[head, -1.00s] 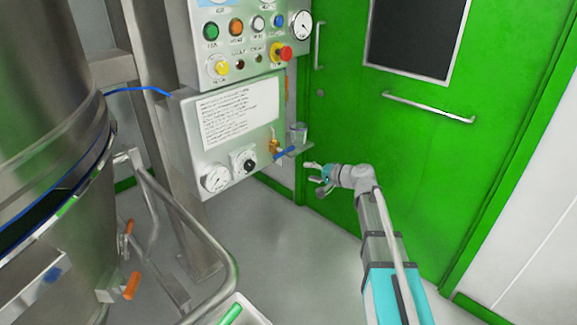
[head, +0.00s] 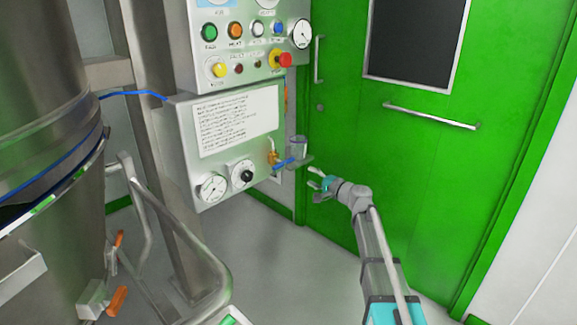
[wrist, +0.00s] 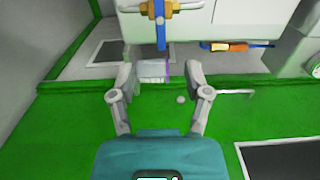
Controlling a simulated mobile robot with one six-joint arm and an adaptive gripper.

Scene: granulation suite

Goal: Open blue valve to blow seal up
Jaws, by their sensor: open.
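The blue valve handle (head: 284,163) sits on a brass fitting (head: 273,157) at the lower right of the steel control cabinet. In the wrist view the blue lever (wrist: 161,32) hangs straight down from its brass body (wrist: 159,9), at the top centre. My gripper (head: 314,178) is just right of and a little below the handle in the head view, apart from it. In the wrist view my gripper (wrist: 156,82) is open, its fingers below the lever's lower end. A pale cup-like thing (wrist: 153,71) shows between the fingers; I cannot tell how far beyond them it is.
A clear cup (head: 298,146) stands on a small shelf beside the valve. Gauges (head: 212,188) and a button panel (head: 240,45) are on the cabinet. A steel vessel (head: 50,170) and tube frame (head: 180,235) stand left. A green door (head: 420,170) is behind my arm.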

